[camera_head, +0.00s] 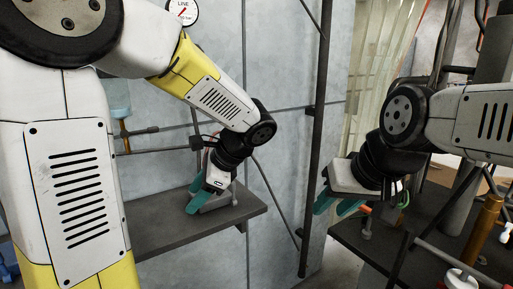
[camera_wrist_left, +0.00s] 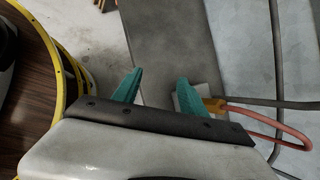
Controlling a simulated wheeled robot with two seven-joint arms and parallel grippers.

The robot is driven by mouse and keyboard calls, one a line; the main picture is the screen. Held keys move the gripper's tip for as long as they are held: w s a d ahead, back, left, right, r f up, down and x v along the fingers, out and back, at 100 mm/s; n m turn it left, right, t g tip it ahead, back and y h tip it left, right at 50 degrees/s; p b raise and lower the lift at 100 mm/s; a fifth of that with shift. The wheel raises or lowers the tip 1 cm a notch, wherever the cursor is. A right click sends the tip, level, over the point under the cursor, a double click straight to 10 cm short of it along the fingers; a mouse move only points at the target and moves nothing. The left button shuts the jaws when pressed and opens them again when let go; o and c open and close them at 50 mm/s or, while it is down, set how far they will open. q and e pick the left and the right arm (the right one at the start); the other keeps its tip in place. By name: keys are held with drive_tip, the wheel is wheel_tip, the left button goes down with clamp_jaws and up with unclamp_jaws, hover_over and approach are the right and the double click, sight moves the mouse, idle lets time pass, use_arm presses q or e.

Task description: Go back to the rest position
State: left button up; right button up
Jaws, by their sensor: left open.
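My left gripper (camera_head: 193,196) is low over the grey shelf (camera_head: 165,232) on the wall. Its teal fingers stand apart in the left wrist view (camera_wrist_left: 157,82), with only shelf surface showing between them. A small pale block with a yellow part (camera_wrist_left: 214,104) and an orange-red hose (camera_wrist_left: 265,133) lies by the right finger in that view; I cannot tell whether they touch. My right gripper (camera_head: 335,205) hangs at the left edge of the dark workbench on the right. Its teal fingers are apart, and I see nothing between them.
A dark vertical pole (camera_head: 315,150) stands between my two grippers. Thin pipes run along the grey wall (camera_head: 285,60). The dark workbench (camera_head: 375,250) at right carries pipes and a brass-coloured cylinder (camera_head: 486,228).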

use_arm(q)
drive_tip(key=s+d+r+n+t+h, duration=0.1)
drive_tip(key=s+r+n+t+h, duration=0.3)
drive_tip(key=s+n+h, duration=0.5)
drive_tip(key=s+r+n, duration=0.1)
drive_tip(key=s+n, duration=0.1)
drive_tip(key=n, duration=0.4)
drive_tip(key=shift+s+d+h, duration=0.2)
drive_tip(key=shift+d+h, duration=0.05)
drive_tip(key=shift+h, duration=0.05)
